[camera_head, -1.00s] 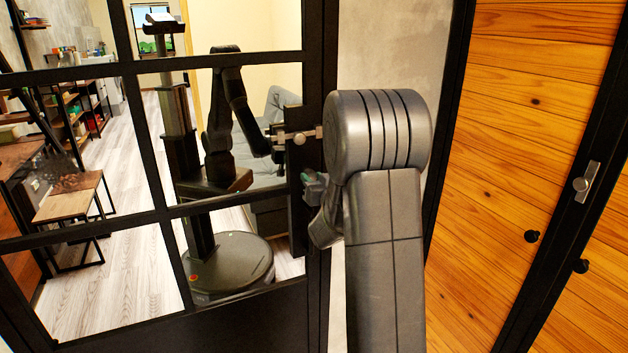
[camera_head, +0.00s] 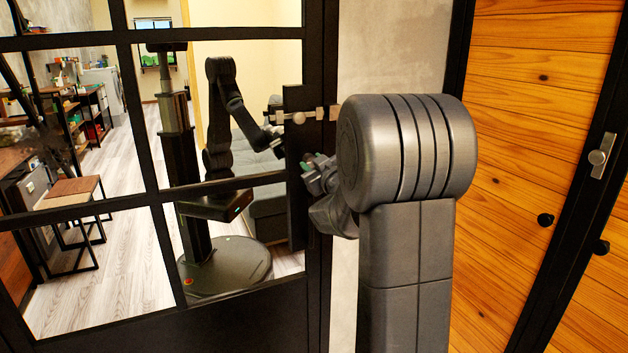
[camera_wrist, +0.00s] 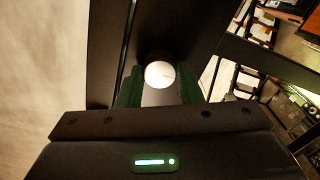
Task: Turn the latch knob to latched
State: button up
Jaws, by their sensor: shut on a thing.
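In the wrist view a pale round latch knob (camera_wrist: 160,75) sits between the two dark green finger pads of my gripper (camera_wrist: 160,90). A grey part shows just below it. My gripper is shut on this knob. In the head view my gripper (camera_head: 312,172) is at the right edge of a black upright plate on the glazed door. A horizontal metal bar with a round end (camera_head: 299,118) shows a little above my gripper. I cannot tell from the head view whether this is the same knob.
The black-framed glazed door (camera_head: 155,190) fills the left, with a robot and a room showing in its panes. A narrow plaster wall (camera_head: 392,50) is behind my arm. Wood-plank doors (camera_head: 520,130) with a metal latch (camera_head: 600,157) and black knobs stand at the right.

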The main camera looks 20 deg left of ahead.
jog(key=shift+n+b, duration=2.1)
jog(key=shift+b, duration=0.1)
jog(key=o, duration=0.9)
jog(key=shift+o, duration=0.2)
jog(key=v, duration=1.4)
jog(key=shift+p, duration=0.3)
jog(key=shift+w+a, duration=0.1)
jog(key=x, duration=1.3)
jog(key=shift+w+a+b, duration=0.2)
jog(key=shift+a+b, duration=0.1)
jog(key=shift+a, duration=0.05)
